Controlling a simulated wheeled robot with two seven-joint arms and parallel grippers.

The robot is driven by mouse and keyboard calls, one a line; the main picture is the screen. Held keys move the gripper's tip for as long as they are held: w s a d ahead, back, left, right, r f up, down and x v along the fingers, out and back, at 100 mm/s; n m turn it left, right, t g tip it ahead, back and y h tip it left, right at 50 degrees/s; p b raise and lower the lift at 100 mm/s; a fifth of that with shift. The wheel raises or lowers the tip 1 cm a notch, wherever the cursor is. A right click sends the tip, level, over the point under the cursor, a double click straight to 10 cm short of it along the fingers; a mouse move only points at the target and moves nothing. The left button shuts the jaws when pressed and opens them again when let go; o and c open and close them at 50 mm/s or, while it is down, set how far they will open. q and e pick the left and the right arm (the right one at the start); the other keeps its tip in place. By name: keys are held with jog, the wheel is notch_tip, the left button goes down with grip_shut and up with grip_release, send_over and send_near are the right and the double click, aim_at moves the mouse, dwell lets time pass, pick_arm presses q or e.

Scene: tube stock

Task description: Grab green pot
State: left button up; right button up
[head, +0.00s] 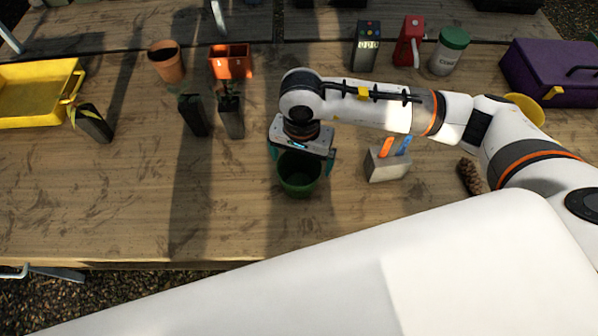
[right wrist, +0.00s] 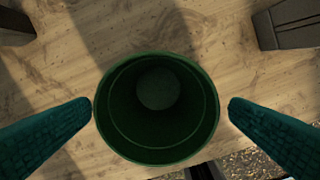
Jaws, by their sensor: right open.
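The green pot (head: 300,186) stands upright on the wooden table near its front edge, below my right gripper (head: 302,162) in the head view. In the right wrist view the green pot (right wrist: 203,128) is seen from above, empty, with its round mouth facing the camera. My right gripper (right wrist: 160,110) is open, its two teal fingers on either side of the pot. A small gap shows between each fingertip and the rim. The gripper hides the pot's far rim in the head view. My left gripper is not in view.
A grey block holder (head: 386,166) with orange and blue items stands right of the pot. A pine cone (head: 469,176) lies farther right. Dark pots (head: 194,116) stand to the left, a terracotta pot (head: 166,62) behind them. The table's front left is clear.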

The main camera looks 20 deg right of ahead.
aim_at(299, 175)
jog(key=f, duration=0.2)
jog(key=f+p, duration=0.2)
jog(key=f, duration=0.1)
jog(key=shift+s+a+f, duration=0.2)
jog(key=shift+a+f, duration=0.1)
jog(key=shift+f, duration=0.55)
jog(key=c, duration=0.8)
